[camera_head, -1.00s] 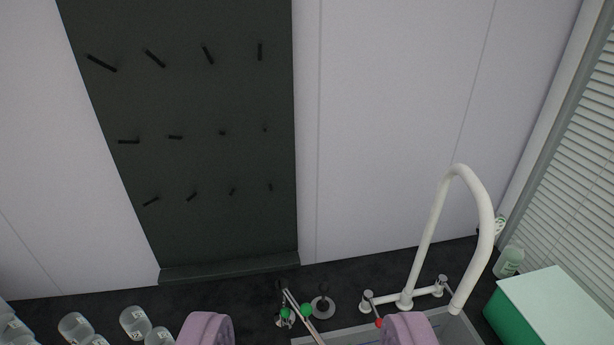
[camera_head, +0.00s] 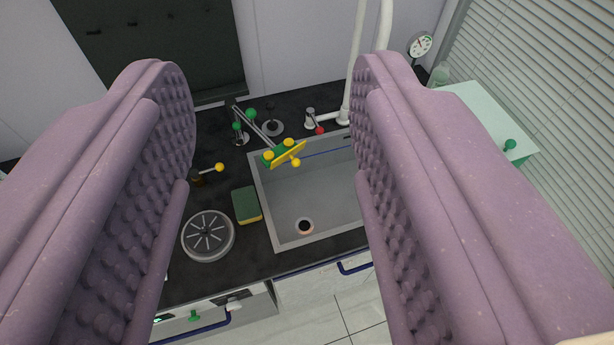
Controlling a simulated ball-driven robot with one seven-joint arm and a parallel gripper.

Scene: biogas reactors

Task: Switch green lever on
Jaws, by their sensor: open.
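Several green-knobbed parts are in view, and I cannot tell for sure which is the green lever. Two green knobs (camera_head: 244,121) sit at the base of a slim metal tap (camera_head: 258,128) behind the sink (camera_head: 300,200). Another green knob (camera_head: 510,144) is on the pale green box (camera_head: 490,110) at the right. A small green piece (camera_head: 194,316) shows on the front below the counter. My gripper (camera_head: 270,75) is open, its two purple studded fingers wide apart at left and right. Between them, the sink and slim tap show with nothing held.
A yellow and green fitting (camera_head: 284,153) hangs at the tap's end.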

